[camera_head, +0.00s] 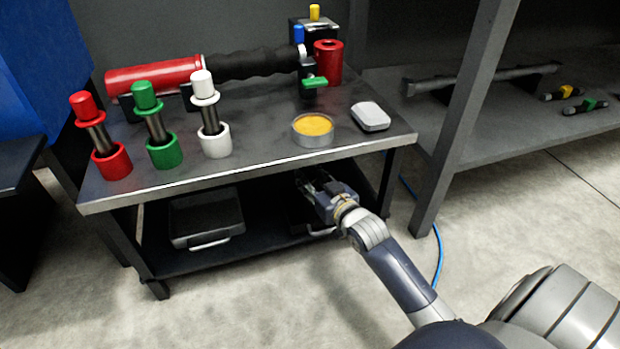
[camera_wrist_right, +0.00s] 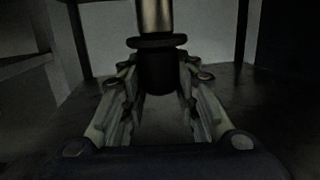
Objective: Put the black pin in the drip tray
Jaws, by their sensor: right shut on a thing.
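My right gripper (camera_head: 318,186) is low at the right, under the tabletop, over the lower shelf. In the right wrist view its fingers (camera_wrist_right: 160,110) are shut on the black pin (camera_wrist_right: 158,68), gripping its black end below a collar. The pin's bare metal shaft runs up out of that view. In the head view I cannot make out the pin at the gripper. A grey tray (camera_head: 206,242) with a light handle sits on the lower shelf at the left. A second, darker tray shape is partly hidden by my right gripper. I cannot tell which is the drip tray.
The worktop (camera_head: 255,152) above the gripper holds red (camera_head: 112,162), green (camera_head: 165,152) and white (camera_head: 215,140) pins in sockets, a round tin (camera_head: 313,140) and a pale box (camera_head: 371,117). A table leg (camera_head: 388,185) stands right of the gripper. A blue cable (camera_head: 440,250) lies beyond.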

